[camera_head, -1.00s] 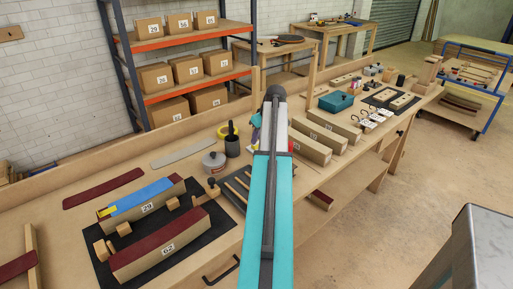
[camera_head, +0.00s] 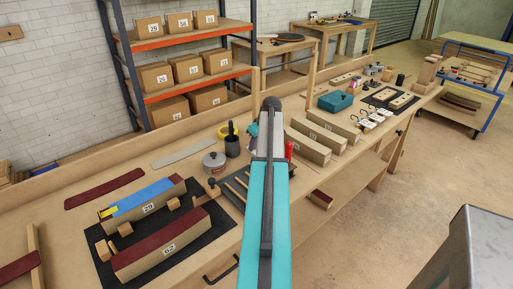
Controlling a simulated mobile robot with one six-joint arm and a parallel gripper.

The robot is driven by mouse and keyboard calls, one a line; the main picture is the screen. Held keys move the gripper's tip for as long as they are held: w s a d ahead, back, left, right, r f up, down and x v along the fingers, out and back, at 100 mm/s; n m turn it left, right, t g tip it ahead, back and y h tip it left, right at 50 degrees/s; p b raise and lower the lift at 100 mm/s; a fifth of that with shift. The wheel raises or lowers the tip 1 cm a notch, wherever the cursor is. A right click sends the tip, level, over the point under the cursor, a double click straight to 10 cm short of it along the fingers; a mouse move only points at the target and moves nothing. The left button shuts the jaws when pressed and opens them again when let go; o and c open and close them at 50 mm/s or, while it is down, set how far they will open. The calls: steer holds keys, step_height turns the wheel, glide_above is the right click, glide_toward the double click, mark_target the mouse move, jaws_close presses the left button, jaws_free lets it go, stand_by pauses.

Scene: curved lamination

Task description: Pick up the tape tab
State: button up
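The tape tab (camera_head: 108,211) looks like the small yellow piece at the left end of a blue strip (camera_head: 143,198). The strip lies along the top of the curved block marked 29 (camera_head: 165,203), at the left of the bench. My teal arm link rises through the middle of the view, well to the right of this block. My gripper is hidden behind the arm, so its fingers cannot be seen. Nothing is seen touching the yellow tab.
Block 62 (camera_head: 161,246) stands in front of block 29 on a black mat (camera_head: 210,232), with small wooden pieces between. Pale blocks (camera_head: 308,149) stand to the right.

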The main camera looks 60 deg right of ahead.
jaws_close()
steer(key=shift+r, duration=0.15)
stand_by(0.5)
steer(key=shift+r+b, duration=0.5)
steer(key=shift+r, duration=0.9)
steer(key=shift+s+a+r, duration=0.15)
steer(key=shift+a+r, duration=0.05)
steer(key=s+a, duration=0.3)
steer(key=s+a+r+b, duration=0.1)
steer(key=s+a, duration=0.3)
steer(key=s+a+b, duration=0.1)
steer(key=s+a, duration=0.2)
steer(key=a, duration=0.1)
steer(key=shift+s+a+r, duration=0.2)
steer(key=shift+s+r, duration=0.05)
steer(key=shift+s, duration=0.05)
steer(key=shift+w, duration=0.1)
